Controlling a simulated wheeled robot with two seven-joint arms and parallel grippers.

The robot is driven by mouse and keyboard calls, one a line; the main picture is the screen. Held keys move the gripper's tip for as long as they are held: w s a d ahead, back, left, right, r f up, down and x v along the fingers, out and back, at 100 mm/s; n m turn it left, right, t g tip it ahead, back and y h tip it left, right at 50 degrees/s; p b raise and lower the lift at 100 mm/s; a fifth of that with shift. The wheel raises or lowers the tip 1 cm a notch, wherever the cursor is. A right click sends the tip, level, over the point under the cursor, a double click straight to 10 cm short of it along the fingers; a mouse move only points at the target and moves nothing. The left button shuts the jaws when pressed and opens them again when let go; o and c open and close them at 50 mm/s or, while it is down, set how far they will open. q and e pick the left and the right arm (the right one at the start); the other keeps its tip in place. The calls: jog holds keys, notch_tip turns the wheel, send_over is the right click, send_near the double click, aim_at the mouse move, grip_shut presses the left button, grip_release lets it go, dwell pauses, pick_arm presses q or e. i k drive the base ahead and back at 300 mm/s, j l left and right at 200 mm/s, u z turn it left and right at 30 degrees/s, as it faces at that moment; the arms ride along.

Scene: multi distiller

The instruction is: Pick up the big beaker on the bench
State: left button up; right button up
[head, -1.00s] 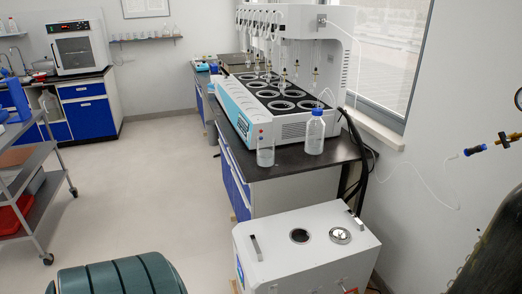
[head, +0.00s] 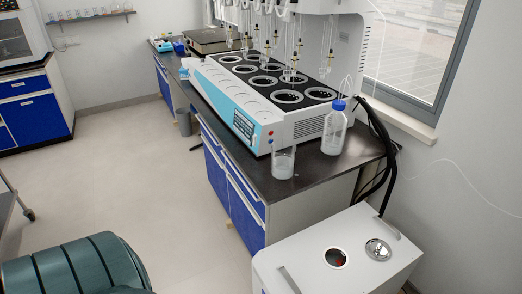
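The big beaker (head: 284,161) is clear glass and stands upright on the near end of the dark bench top (head: 290,187). It is in front of the distiller and close to the bench's left edge. A clear bottle with a blue cap (head: 334,130) stands to its right, a little apart. Neither of my grippers shows in the head view, so their state and distance from the beaker cannot be seen.
The multi distiller (head: 270,88) fills the bench behind the beaker. A white box unit (head: 313,270) with two round ports stands on the floor before the bench. A dark green ribbed object (head: 75,265) is at lower left. The floor (head: 130,180) left of the bench is clear.

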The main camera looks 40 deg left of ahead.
aim_at(283, 160)
jog(key=j, duration=1.3)
jog(key=i+j, duration=0.1)
jog(key=j, duration=1.15)
